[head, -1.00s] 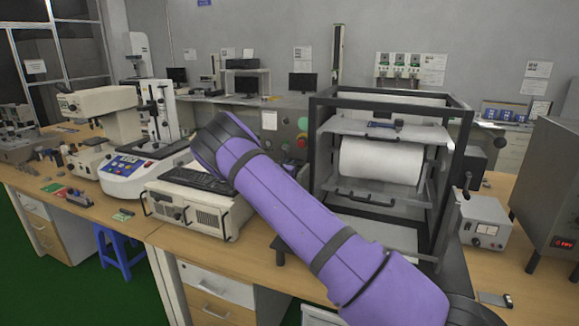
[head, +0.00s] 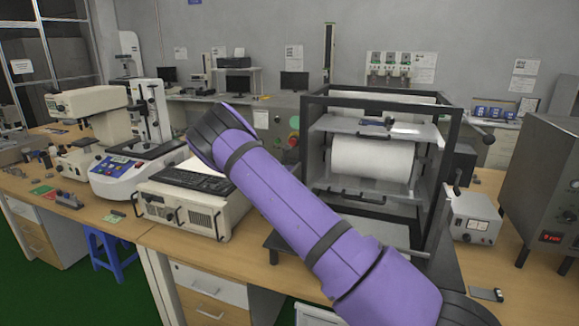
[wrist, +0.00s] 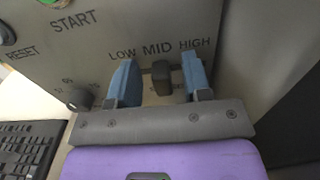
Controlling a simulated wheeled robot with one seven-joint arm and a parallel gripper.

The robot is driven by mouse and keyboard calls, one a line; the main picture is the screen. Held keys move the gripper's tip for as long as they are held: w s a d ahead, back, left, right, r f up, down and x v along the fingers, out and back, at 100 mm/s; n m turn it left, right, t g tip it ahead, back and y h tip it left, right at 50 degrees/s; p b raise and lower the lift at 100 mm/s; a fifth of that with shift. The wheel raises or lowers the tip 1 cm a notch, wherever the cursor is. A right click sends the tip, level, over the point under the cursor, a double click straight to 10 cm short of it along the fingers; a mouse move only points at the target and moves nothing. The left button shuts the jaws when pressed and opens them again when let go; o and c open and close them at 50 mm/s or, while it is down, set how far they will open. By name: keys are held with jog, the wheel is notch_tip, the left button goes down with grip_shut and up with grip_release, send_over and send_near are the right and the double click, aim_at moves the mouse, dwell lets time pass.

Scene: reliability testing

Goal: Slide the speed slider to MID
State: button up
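In the wrist view the dark speed slider knob (wrist: 161,77) stands out from a grey panel (wrist: 100,40) and appears below the MID label, between LOW and HIGH. My gripper (wrist: 159,80) is open, with one blue finger on each side of the knob. The right finger is close to the knob; whether they touch is unclear. A wider gap separates the left finger from it. The slot is partly hidden behind the fingers and knob. In the head view my purple arm hides the gripper and slider; part of the panel (head: 281,112) shows behind it.
A dark rotary knob (wrist: 80,99) and START and RESET labels are left of the slider. A keyboard (head: 190,180) lies on a beige unit (head: 180,212) left of my arm. A black-framed machine with a white roll (head: 372,158) stands to the right.

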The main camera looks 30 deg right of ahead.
jog(key=v, duration=1.1)
dwell(0.6)
